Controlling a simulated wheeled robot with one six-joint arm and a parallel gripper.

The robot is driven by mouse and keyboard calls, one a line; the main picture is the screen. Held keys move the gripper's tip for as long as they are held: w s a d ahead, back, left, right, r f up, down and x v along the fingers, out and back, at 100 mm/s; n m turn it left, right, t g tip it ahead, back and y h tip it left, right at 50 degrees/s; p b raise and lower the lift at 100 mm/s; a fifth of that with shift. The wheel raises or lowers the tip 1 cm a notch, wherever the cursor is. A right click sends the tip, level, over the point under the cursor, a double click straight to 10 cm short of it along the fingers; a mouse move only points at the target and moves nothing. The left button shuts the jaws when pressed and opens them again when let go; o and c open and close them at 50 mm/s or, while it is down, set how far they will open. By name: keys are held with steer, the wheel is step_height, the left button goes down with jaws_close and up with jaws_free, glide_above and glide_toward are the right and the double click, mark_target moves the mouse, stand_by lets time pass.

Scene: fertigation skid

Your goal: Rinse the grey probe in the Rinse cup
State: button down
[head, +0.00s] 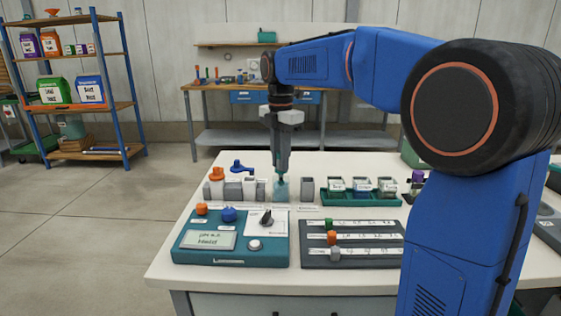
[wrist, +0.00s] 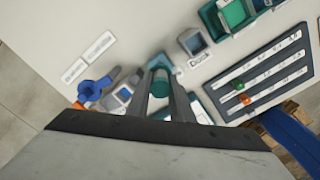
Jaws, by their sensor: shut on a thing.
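My gripper (head: 281,170) points straight down over the back of the white bench and is shut on the grey probe, which the fingers mostly hide. A clear, greenish cup (head: 281,191), seemingly the Rinse cup, stands directly beneath. The fingertips are at about its rim; whether the probe's tip is inside I cannot tell. An orange probe (head: 217,173) and a blue probe (head: 240,168) stand in holders to the left.
A grey square holder (head: 307,189) stands close on the right, then a green tray (head: 345,199) of small jars. A teal meter box (head: 228,240) and a dark slider panel (head: 350,246) lie in front. Small labels lie on the bench.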

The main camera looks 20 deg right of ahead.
steer(key=shift+f, duration=0.2)
steer(key=shift+f, duration=0.65)
steer(key=shift+r, duration=0.2)
steer(key=shift+r, duration=0.65)
steer(key=shift+f, duration=0.15)
steer(key=shift+f, duration=0.7)
steer(key=shift+r, duration=0.15)
steer(key=shift+r, duration=0.7)
steer(key=shift+f, duration=0.1)
